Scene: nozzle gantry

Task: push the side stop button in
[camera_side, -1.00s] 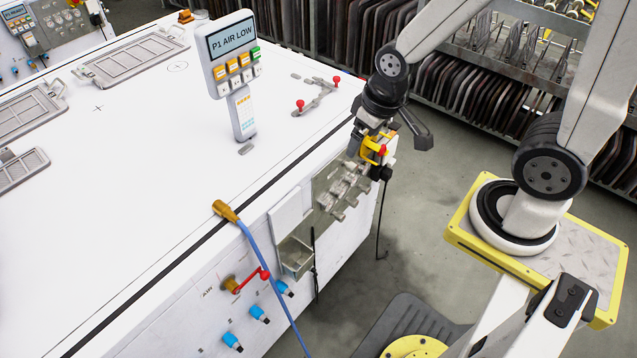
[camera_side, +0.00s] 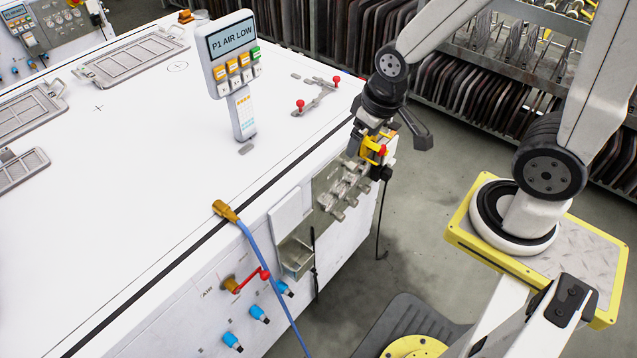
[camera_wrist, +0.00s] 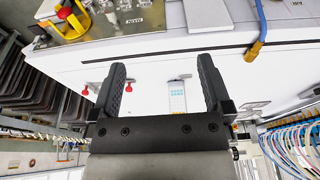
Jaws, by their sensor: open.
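The side stop button (camera_side: 382,151) is a small red knob on a yellow housing (camera_side: 371,143), at the far end of the white table's side. In the wrist view the red button (camera_wrist: 65,13) is at the top left, out beyond the left finger. My gripper (camera_side: 357,138) is beside the housing, above the table's edge. Its arm partly overlaps the housing, so I cannot tell from the side view whether they touch. In the wrist view my gripper (camera_wrist: 160,66) has its two black fingers wide apart, with nothing between them.
A metal panel with several fittings (camera_side: 343,190) is beside the button. A display post reading "P1 AIR LOW" (camera_side: 233,60) and red-knobbed clamps (camera_side: 318,97) stand on the white tabletop (camera_side: 130,190). A blue hose (camera_side: 268,270) hangs over the edge, near a red valve handle (camera_side: 252,280).

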